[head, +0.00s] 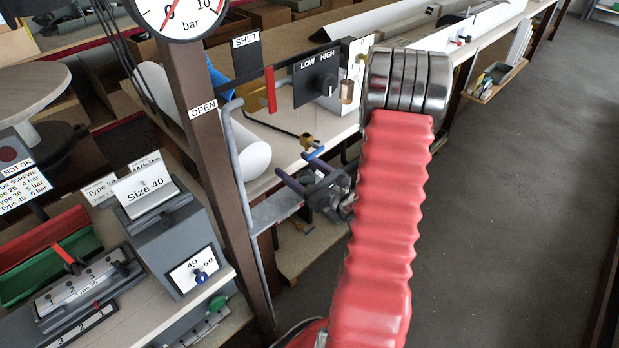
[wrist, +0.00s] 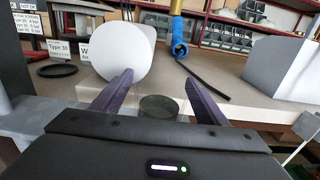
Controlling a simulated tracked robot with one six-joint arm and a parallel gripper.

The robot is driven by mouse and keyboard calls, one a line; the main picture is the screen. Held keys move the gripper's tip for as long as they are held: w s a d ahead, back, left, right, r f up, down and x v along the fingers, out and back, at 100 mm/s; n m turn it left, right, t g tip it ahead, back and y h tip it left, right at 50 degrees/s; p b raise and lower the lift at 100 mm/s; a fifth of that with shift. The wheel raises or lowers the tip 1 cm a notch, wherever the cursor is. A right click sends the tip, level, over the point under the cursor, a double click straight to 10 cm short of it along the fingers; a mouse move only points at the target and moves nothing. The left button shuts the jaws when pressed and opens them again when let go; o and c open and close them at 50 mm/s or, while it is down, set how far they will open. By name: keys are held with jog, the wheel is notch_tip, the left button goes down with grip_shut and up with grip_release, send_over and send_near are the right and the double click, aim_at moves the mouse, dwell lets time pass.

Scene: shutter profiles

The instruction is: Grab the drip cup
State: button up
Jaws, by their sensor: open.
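A small dark greenish cup (wrist: 158,107), which looks like the drip cup, shows in the wrist view in front of the pale bench edge. Its lower part is hidden by my gripper body. My gripper (wrist: 158,72) is open, with one purple finger on each side of the cup in that view. I see no contact between fingers and cup. In the head view my gripper (head: 291,164) is beside the bench's front edge, and I cannot make out the cup there.
A white roll (head: 247,145) lies on the bench, left of my fingers. A blue-and-brass nozzle (wrist: 179,45) hangs above the bench. A brown post (head: 204,130) and grey lever (head: 238,150) stand left of my arm. The floor at right (head: 510,180) is clear.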

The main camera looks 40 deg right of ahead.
jog(key=shift+c, duration=0.3)
jog(key=c, duration=1.1)
jog(key=shift+c, duration=0.2)
jog(key=shift+r, duration=1.6)
jog(key=shift+s+r, duration=0.2)
jog(key=shift+s, duration=0.1)
jog(key=s, duration=1.7)
jog(key=shift+s+d, duration=0.15)
jog(key=shift+s, duration=0.1)
